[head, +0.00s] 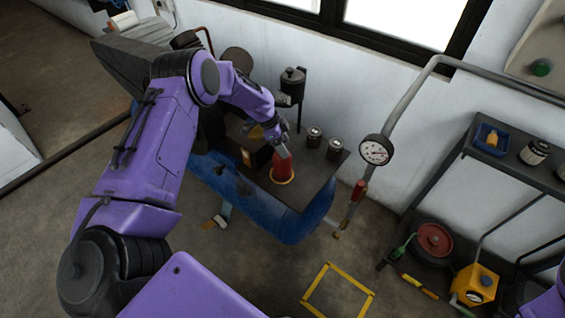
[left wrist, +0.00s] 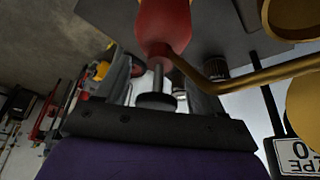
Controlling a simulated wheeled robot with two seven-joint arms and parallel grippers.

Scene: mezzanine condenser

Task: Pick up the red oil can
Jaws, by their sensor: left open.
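The red oil can (head: 283,169) stands within a yellow ring on the dark top plate (head: 320,178) of a blue tank. My left gripper (head: 277,140) is open, close above and behind the can's top. In the left wrist view the red can (left wrist: 163,22) is at the top centre, with its narrow neck and a black disc (left wrist: 156,101) close to my gripper body. A brass-coloured tube (left wrist: 225,79) runs from beside the neck to the right. I cannot tell whether the fingers touch the can. My right gripper is not in view.
Two small dark tins (head: 314,137) and (head: 334,149) stand right of the can. A pipe with a gauge (head: 376,150) rises at the right of the blue tank (head: 270,217). A shelf (head: 485,165) stands farther right.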

